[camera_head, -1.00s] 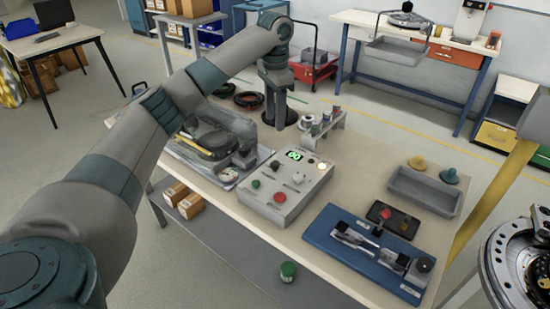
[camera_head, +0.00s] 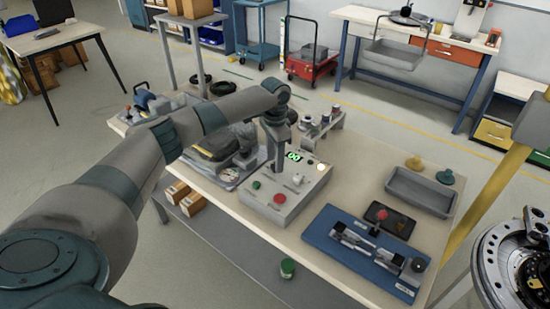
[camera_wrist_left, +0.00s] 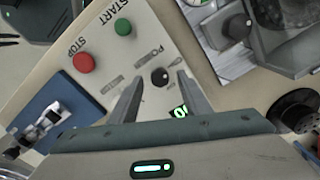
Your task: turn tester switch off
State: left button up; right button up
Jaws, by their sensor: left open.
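The tester (camera_head: 262,208) is a pale grey sloped box on the workbench. It has a lit green display (camera_head: 293,156), a red button (camera_head: 280,197) and a green button (camera_head: 256,185). In the left wrist view its panel shows a black round switch knob (camera_wrist_left: 160,77) with a pale mark, and the red STOP (camera_wrist_left: 84,62) and green START (camera_wrist_left: 123,27) buttons. My left gripper (camera_head: 278,170) is over the panel, pointing down. In the left wrist view its open fingers (camera_wrist_left: 160,83) straddle the knob; contact cannot be told. The display (camera_wrist_left: 180,112) is partly hidden there. My right gripper is out of view.
A grey tray (camera_head: 422,192) is at the right. A small rack (camera_head: 320,128) stands behind the tester. A green-lidded jar (camera_head: 287,268) is below the front edge.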

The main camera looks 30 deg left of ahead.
pick_arm(q)
jog(key=shift+f, duration=0.4)
jog(key=c, duration=1)
jog(key=shift+c, duration=0.2)
